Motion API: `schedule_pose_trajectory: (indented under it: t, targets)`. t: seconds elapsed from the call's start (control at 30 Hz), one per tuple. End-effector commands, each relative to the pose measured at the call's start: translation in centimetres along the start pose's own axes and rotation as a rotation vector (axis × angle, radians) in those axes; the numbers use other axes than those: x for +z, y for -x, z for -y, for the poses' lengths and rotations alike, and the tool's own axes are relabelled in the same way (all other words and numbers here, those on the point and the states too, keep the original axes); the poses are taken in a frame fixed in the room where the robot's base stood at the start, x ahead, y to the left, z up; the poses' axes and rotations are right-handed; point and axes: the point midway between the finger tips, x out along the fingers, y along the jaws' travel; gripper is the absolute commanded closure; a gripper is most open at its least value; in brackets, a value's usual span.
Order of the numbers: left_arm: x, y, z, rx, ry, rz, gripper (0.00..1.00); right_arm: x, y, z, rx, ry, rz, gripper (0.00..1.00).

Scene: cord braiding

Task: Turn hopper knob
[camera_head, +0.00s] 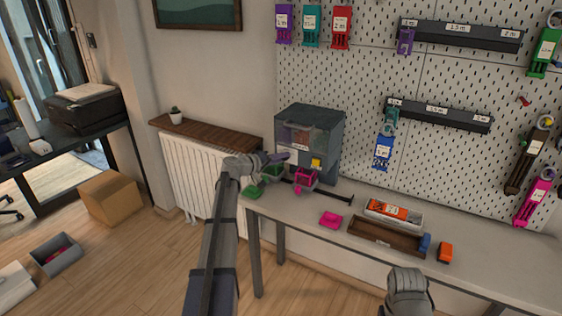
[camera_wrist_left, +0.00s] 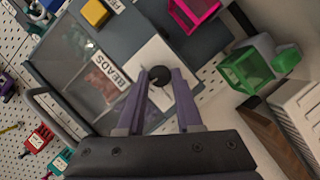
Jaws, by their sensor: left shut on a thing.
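The grey bead hopper (camera_head: 322,130) stands on the workbench by the wall, with a clear front window. In the left wrist view its label (camera_wrist_left: 108,73) reads "BEADS". A round black knob (camera_wrist_left: 160,76) sits on a white plate (camera_wrist_left: 149,57) on the hopper. My left gripper (camera_head: 284,156) is at the hopper's left front. In the left wrist view its purple fingers (camera_wrist_left: 162,82) are on either side of the knob, shut on it. In the head view the knob is hidden. My right arm (camera_head: 408,286) shows at the bottom edge, its fingertips not clear.
A green box (camera_head: 272,172) and a pink box (camera_head: 305,180) are beside the hopper. A pink piece (camera_head: 331,220), a brown tray (camera_head: 385,240) and a white bin (camera_head: 410,217) lie to the right. The pegboard (camera_head: 440,75) behind holds coloured clips on dark rails.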

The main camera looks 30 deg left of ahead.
Motion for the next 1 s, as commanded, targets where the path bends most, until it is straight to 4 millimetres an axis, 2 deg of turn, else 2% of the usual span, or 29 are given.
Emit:
schedule_pose_trajectory:
  t: [0.7,0.73,0.97,1.0]
  targets:
    - [0.11,0.06,0.06,0.022,0.055,0.003,1.00,-0.03,-0.44,0.04,0.000,0.000,0.000,0.50]
    - [0.11,0.06,0.06,0.022,0.055,0.003,0.62,-0.03,-0.44,0.04,0.000,0.000,0.000,0.50]
    - [0.05,0.03,0.05,0.022,0.055,0.002,0.37,-0.03,-0.43,0.04,0.000,0.000,0.000,0.50]
    - [0.05,0.03,0.04,0.022,0.055,0.002,0.36,-0.03,-0.43,0.04,0.000,0.000,0.000,0.50]
